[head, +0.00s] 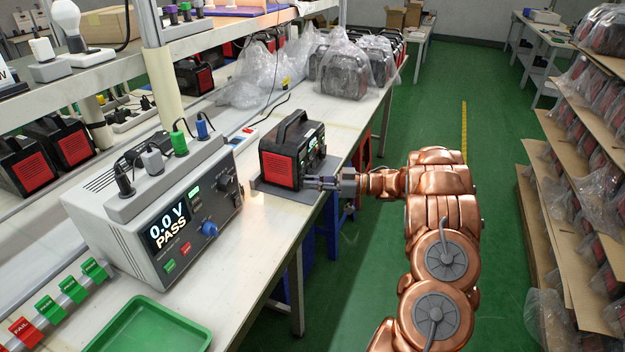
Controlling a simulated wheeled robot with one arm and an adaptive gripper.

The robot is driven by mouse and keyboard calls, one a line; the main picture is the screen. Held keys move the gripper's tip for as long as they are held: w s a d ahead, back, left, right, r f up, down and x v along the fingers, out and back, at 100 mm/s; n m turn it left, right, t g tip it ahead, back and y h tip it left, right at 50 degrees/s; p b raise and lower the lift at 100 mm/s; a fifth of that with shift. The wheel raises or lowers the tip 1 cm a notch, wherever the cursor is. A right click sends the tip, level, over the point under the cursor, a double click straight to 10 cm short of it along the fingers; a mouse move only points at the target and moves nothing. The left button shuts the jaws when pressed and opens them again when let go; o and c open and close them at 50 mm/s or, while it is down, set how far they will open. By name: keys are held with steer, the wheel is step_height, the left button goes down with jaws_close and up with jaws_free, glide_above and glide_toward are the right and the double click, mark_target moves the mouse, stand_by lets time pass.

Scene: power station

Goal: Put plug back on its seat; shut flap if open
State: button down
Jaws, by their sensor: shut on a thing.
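My gripper (325,183) is at the right-hand face of a black and red power station (280,165) on the bench. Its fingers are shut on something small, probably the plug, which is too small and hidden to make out. The tester (165,220) to the left shows "0.0 V PASS". A black plug (124,182), a grey plug (153,160), a green plug (179,142) and a blue plug (202,127) stand upright in a row on its top strip. I cannot tell whether a flap on the station's face is open.
A green tray (150,328) lies at the bench's near end, beside red and green tags (60,300). Bagged stations (345,70) stand farther along the bench. A shelf (105,60) overhangs the back. A rack of bagged units (590,150) is at right; the green aisle between is clear.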

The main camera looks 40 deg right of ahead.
steer(key=shift+w+d+f+n+g+y, duration=0.1)
steer(key=shift+w+d+n+g+y, duration=0.1)
steer(key=shift+n+g+y, duration=0.55)
steer(key=shift+w+d+n+g+y, duration=0.15)
steer(key=shift+n+g+y, duration=0.3)
steer(key=shift+g, duration=0.5)
steer(key=shift+d+n+g, duration=0.1)
steer(key=shift+n+g, duration=0.4)
steer(key=shift+g, duration=0.1)
steer(key=c, duration=1.2)
jaws_free()
steer(key=shift+s+a+m+t+h, duration=0.15)
steer(key=shift+m+t+h, duration=0.15)
steer(key=shift+m+t, duration=0.35)
steer(key=shift+s+a+m+t+h, duration=0.1)
steer(key=shift+m+t+h, duration=0.3)
steer(key=shift+t, duration=0.35)
